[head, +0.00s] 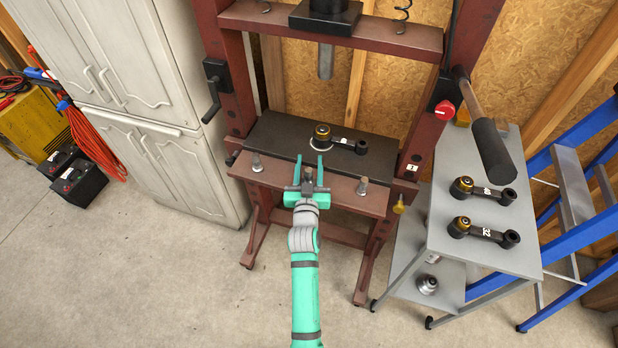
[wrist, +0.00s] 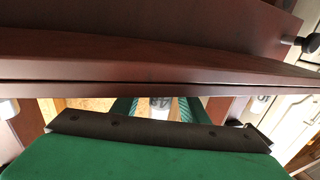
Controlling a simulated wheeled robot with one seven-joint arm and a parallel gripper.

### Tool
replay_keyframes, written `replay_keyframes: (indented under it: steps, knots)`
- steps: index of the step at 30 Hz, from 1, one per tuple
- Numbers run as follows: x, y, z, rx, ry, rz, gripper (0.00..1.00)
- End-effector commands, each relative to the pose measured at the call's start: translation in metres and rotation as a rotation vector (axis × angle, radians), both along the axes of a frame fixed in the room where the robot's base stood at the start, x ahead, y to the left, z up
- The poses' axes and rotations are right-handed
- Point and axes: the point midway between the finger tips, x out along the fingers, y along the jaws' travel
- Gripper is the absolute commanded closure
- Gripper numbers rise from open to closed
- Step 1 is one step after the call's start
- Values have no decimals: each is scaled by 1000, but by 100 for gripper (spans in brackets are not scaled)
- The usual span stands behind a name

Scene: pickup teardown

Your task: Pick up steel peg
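My gripper (head: 309,162) is open, with two green fingers pointing at the front beam of the red press. Two short metal pegs stand upright on that beam (head: 335,192): a left peg (head: 257,162) and a right peg (head: 362,187). My gripper is between them, touching neither. A small grey-brown piece shows between the fingers; I cannot tell whether it is a peg. In the wrist view the dark red beam (wrist: 150,50) fills the top, and a pale marked piece (wrist: 160,106) shows between the green fingers, partly hidden.
A black link arm with a brass bushing (head: 322,134) lies on the black press plate (head: 275,130), under the ram (head: 326,60). Two similar arms (head: 485,190) (head: 484,232) lie on a grey cart (head: 455,262) at right. A blue ladder (head: 575,190) stands beyond. Floor at front left is clear.

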Motion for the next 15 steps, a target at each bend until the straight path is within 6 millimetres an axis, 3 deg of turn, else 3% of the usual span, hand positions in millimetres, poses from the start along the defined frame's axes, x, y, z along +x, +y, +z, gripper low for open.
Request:
replay_keyframes:
  steps: [4,9,15]
  knots:
    - [0,1,0,0,0,1,62]
    - [0,0,0,0,0,0,100]
    - [0,-2,1,0,-2,-3,100]
